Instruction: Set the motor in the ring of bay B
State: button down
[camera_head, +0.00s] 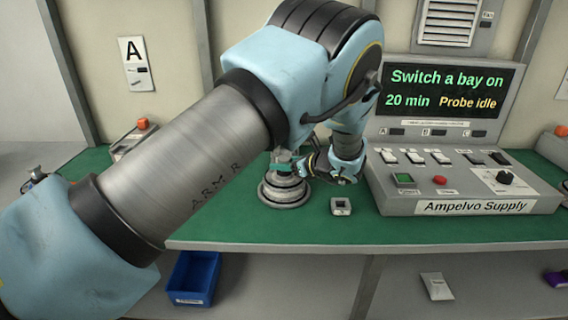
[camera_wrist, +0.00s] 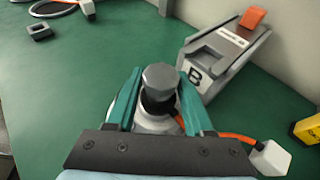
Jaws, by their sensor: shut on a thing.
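The motor (camera_head: 284,190) is a grey stepped round body on or just over the green bench. In the wrist view its grey hexagonal top (camera_wrist: 160,77) and dark neck stand between the teal fingers. My gripper (camera_wrist: 158,101) is shut on the motor's upper part; in the head view, my gripper (camera_head: 285,160) is partly hidden by my arm. A grey holder marked B (camera_wrist: 213,62), with an orange block on its far end, stands just beyond and right of the motor in the wrist view. I cannot tell whether a ring sits under the motor.
An orange cable with a white plug (camera_wrist: 270,158) lies right of my gripper. A small grey block (camera_head: 341,206) lies near the bench's front. The Ampelvo Supply console (camera_head: 470,207) stands at right; its screen (camera_head: 443,90) reads "Switch a bay on". A blue bin (camera_head: 193,277) sits below.

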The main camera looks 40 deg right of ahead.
jog(key=shift+f, duration=0.1)
jog(key=shift+c, duration=1)
grip_release()
jog(key=shift+f, duration=0.3)
jog(key=b+v, duration=0.3)
jog(key=v, duration=0.8)
jog(key=shift+r, duration=0.2)
